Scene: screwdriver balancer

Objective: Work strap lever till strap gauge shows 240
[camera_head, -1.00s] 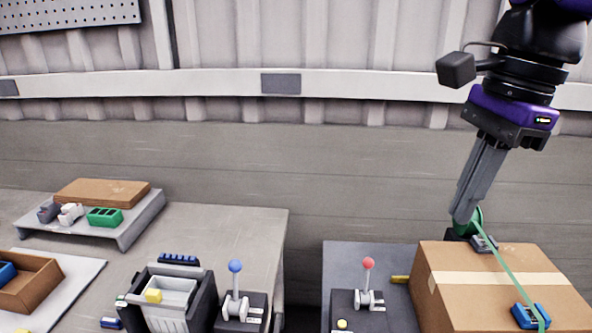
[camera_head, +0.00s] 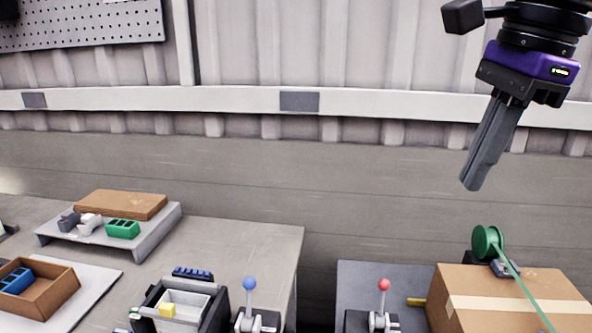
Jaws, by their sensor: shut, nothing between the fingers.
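My gripper (camera_head: 470,186) is shut and empty, pointing down in front of the back wall. In the picture it is above and slightly left of a green reel (camera_head: 484,242), apart from it. A green strap (camera_head: 520,286) runs from the reel over a cardboard box (camera_head: 470,289). A small dark grey device (camera_head: 504,268) sits by the strap near the reel. No gauge reading can be made out. A red-knobbed lever (camera_head: 384,287) stands left of the box, and a blue-knobbed lever (camera_head: 249,285) further left. I cannot tell which part is the strap lever.
A grey riser (camera_head: 151,237) carries a brown board and small parts. An open brown box (camera_head: 70,282) lies far left. A gap separates the two tables.

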